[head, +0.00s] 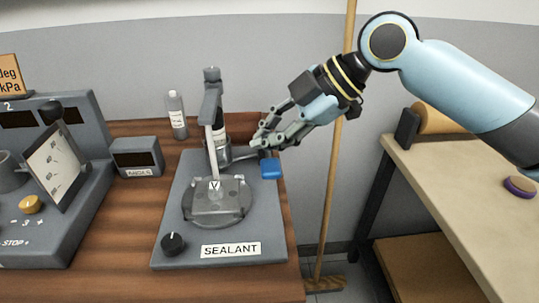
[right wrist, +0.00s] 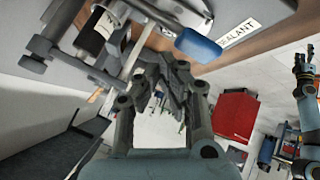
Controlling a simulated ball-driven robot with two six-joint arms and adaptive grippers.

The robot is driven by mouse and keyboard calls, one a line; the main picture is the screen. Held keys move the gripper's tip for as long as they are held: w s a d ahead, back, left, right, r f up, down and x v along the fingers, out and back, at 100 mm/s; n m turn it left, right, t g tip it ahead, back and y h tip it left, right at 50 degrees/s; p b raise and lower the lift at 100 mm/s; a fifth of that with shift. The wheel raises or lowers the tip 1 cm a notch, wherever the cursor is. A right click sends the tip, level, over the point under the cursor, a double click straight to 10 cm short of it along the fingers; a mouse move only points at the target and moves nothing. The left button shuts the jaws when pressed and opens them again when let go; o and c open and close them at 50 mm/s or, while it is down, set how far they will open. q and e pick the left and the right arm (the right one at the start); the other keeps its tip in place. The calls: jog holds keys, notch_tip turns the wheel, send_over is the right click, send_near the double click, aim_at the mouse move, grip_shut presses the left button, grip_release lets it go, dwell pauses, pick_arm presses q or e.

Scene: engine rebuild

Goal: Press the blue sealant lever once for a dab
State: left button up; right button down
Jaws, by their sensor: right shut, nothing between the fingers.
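The blue sealant lever (head: 271,168) sticks out from the right side of the grey sealant stand (head: 170,225), which bears a SEALANT label. The lever pad also shows in the right wrist view (right wrist: 198,45), close beyond my fingers. My right gripper (head: 262,140) is shut and empty, just above and slightly left of the lever pad in the head view. In the right wrist view its fingertips (right wrist: 165,68) are together, apart from the pad in the picture; contact cannot be told. What looks like my left gripper (right wrist: 303,65) is small at the right edge there, its jaws unclear.
A dark round knob (head: 173,244) sits on the stand's front left. A small bottle (head: 177,115) and a grey display box (head: 137,158) stand left of it.

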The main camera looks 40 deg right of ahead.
aim_at(263, 159)
dwell(0.7)
jog(key=shift+f+b, duration=0.35)
jog(key=shift+f, duration=0.05)
jog(key=shift+s+a+f+b, duration=0.1)
jog(key=shift+s+f+b, duration=0.05)
jog(key=shift+f+b, duration=1.15)
dwell(1.3)
jog(key=shift+p, duration=0.3)
jog(key=shift+r+p, duration=1.4)
jog(key=shift+r, duration=0.35)
jog(key=r+p, duration=0.2)
jog(key=r, duration=0.1)
jog(key=r+p, duration=0.2)
jog(key=shift+w+d, duration=0.2)
jog(key=shift+w, duration=0.1)
